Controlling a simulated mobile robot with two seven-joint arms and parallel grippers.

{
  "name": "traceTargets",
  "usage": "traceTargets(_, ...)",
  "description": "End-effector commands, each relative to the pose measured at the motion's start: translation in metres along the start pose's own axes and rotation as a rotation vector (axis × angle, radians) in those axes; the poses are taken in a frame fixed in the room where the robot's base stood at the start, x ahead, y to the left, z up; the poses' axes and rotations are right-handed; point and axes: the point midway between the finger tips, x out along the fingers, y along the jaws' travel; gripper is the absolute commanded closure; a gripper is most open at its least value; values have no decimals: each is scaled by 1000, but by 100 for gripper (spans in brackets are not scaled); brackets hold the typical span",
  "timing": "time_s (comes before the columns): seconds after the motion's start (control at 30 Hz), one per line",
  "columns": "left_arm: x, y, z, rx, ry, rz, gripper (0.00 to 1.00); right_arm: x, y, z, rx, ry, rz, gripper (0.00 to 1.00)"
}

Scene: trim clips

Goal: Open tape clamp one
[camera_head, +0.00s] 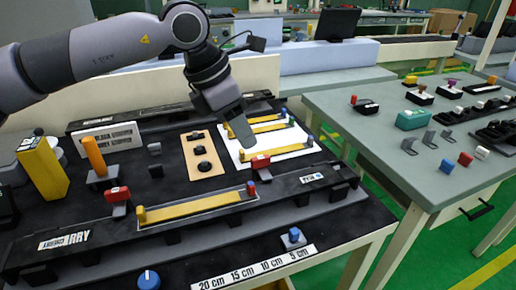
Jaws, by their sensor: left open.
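My left gripper (242,136) comes down from the upper left over the white sheet with yellow strips. It is open, with nothing seen between its fingers, which overlap in this view. My right gripper is not in view.
A yellow strip (196,207) lies along the dark rail (90,236). A yellow block (43,170) and an orange post (94,155) stand at left. A grey-green table (370,128) with small parts stands at right.

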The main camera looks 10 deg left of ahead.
Motion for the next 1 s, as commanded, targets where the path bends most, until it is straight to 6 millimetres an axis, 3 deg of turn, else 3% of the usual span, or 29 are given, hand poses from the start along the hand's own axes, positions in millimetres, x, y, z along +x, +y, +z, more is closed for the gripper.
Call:
traceTargets(0.43, 60, -1, 0, 0, 2, -2, 60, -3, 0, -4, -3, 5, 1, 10)
traceTargets(0.83, 70, 0, 0, 0, -1, -1, 60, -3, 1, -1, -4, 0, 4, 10)
traceTargets(0.93, 70, -1, 0, 0, -1, -2, 92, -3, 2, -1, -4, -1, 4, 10)
traceTargets(0.97, 70, -1, 0, 0, -1, -2, 100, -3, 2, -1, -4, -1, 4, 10)
traceTargets(1.0, 70, 0, 0, 0, -1, -2, 100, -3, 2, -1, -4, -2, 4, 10)
